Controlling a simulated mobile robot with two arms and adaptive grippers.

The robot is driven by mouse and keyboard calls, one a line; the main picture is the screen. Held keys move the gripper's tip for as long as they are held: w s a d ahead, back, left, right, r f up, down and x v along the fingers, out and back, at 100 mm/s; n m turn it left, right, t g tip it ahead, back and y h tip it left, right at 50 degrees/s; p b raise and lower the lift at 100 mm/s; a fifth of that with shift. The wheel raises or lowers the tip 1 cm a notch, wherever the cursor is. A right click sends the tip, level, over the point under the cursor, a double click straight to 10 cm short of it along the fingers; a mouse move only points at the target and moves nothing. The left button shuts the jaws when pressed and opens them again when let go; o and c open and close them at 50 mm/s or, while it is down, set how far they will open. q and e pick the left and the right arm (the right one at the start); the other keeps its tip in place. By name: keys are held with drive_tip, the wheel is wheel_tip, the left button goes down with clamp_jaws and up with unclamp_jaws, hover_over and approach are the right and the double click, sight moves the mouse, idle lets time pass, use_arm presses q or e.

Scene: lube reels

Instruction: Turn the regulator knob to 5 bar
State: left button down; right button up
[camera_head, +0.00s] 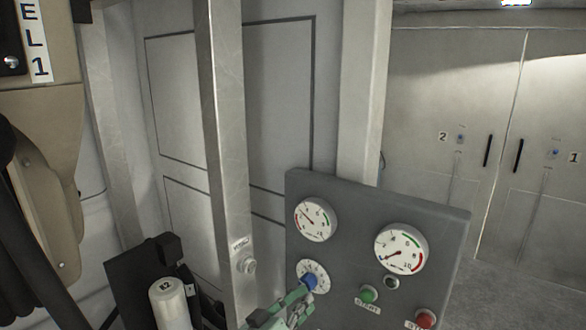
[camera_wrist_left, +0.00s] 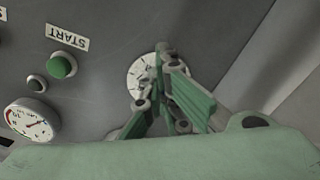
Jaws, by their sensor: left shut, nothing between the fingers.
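The blue regulator knob (camera_head: 310,282) sits in front of a white round scale (camera_head: 318,270) on the grey control panel (camera_head: 400,196). My left gripper (camera_head: 306,291) is green and reaches up from the bottom of the head view, its tips at the knob. It is shut with nothing held. In the left wrist view the gripper (camera_wrist_left: 165,62) lies over the scale (camera_wrist_left: 140,76), and its fingers hide the knob. I cannot tell whether the tips touch the knob, nor read its setting. My right gripper is not in view.
Two gauges, left (camera_head: 315,220) and right (camera_head: 401,248), sit above the knob. A green START button (camera_head: 368,295) and a red button (camera_head: 426,318) are to its right.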

use_arm(q)
drive_tip(key=shift+w+a, duration=0.3)
drive_tip(key=shift+a, duration=0.05)
drive_tip(key=shift+f, duration=0.1)
drive_tip(key=f+p+v, duration=0.1)
drive_tip(key=p+v, duration=0.1)
drive_tip(key=v, duration=0.4)
drive_tip(key=shift+p, duration=0.4)
drive_tip(key=shift+s, duration=0.1)
